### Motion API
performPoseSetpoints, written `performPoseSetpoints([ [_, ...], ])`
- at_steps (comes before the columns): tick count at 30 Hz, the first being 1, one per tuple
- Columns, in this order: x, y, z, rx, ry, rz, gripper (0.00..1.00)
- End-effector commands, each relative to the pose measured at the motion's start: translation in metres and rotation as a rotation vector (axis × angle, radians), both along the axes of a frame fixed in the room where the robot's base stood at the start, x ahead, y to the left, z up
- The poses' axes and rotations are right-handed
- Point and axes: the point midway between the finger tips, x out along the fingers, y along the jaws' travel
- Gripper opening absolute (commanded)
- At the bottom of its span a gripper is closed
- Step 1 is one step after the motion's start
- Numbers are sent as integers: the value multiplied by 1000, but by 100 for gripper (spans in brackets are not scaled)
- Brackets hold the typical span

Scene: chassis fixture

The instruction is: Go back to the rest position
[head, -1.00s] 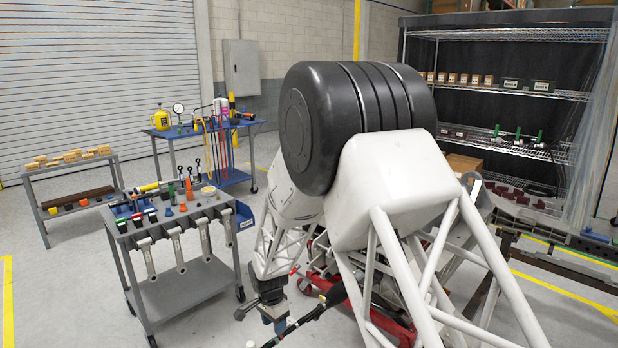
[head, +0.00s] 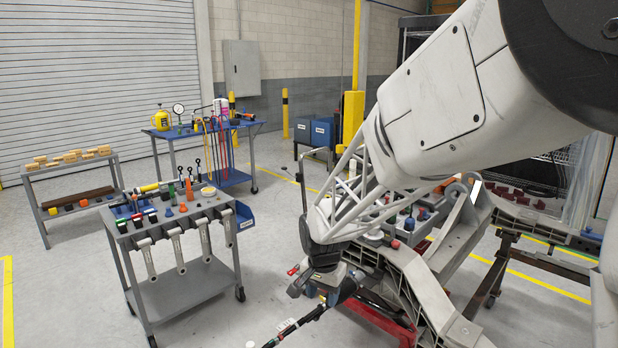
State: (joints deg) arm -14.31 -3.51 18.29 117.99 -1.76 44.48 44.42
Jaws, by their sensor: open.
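My arm comes in from the upper right and reaches down to the middle of the head view. My gripper (head: 318,288) is at its lower end, small and dark, with its jaws open. I see nothing held between the jaws. It is in front of and left of the grey chassis fixture (head: 428,290), apart from the tool cart on its left. A black cable-like tool (head: 300,325) runs close below the gripper; whether they touch cannot be told. My arm hides part of the fixture and the shelving behind it.
A grey tool cart (head: 190,290) with coloured tools and hanging wrenches stands left. A blue bench (head: 222,177) and a grey shelf cart (head: 78,200) are behind it. The fixture rests on a red stand (head: 378,325). The floor at front left is clear.

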Motion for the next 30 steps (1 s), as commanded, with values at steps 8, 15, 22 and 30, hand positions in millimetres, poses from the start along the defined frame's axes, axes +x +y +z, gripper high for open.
performPoseSetpoints([
  [8, -51, -42, 49, 1, -37, 90, 49],
  [15, -99, -73, 81, -5, -66, 170, 49],
  [22, -148, -99, 104, -14, -94, 246, 49],
  [30, -208, -124, 122, -31, -128, 337, 49],
])
